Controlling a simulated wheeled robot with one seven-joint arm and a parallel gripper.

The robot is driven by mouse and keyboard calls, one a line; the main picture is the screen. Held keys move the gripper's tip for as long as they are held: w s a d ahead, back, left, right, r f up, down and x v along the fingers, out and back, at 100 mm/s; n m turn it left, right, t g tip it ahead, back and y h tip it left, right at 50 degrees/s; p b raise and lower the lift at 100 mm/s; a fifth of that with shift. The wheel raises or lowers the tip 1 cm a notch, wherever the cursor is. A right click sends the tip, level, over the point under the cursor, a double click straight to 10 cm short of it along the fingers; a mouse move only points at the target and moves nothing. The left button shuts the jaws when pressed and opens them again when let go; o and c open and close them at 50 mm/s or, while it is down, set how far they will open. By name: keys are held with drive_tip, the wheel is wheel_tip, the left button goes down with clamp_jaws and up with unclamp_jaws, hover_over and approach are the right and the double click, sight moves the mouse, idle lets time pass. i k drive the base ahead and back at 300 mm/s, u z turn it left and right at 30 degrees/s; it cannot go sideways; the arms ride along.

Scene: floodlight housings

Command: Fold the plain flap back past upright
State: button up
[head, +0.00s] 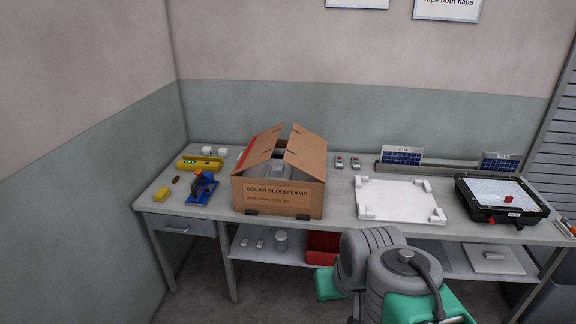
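An open brown carton (275,199) printed "SOLAR FLOOD LAMP" stands on the bench, left of its middle. Its right flap (307,151) is plain brown and leans inward over the opening, short of upright. Its left flap (262,144) also slopes up toward the middle, and a red patch shows at its left side. Grey contents (270,161) show in the gap between the flaps. My arm's grey and green links are at the bottom right, in front of the bench and apart from the carton. My gripper is not visible.
A white foam-cornered board (400,201) lies right of the carton, then a black-framed panel (503,197) with a red block. A blue tool (201,188) and a yellow device (200,163) lie left. Small solar panels (401,156) stand behind. A red bin (322,247) is below.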

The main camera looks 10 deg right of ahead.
sight(305, 150)
drive_tip(key=u, duration=0.7)
drive_tip(key=i, duration=1.65)
drive_tip(key=z, duration=0.1)
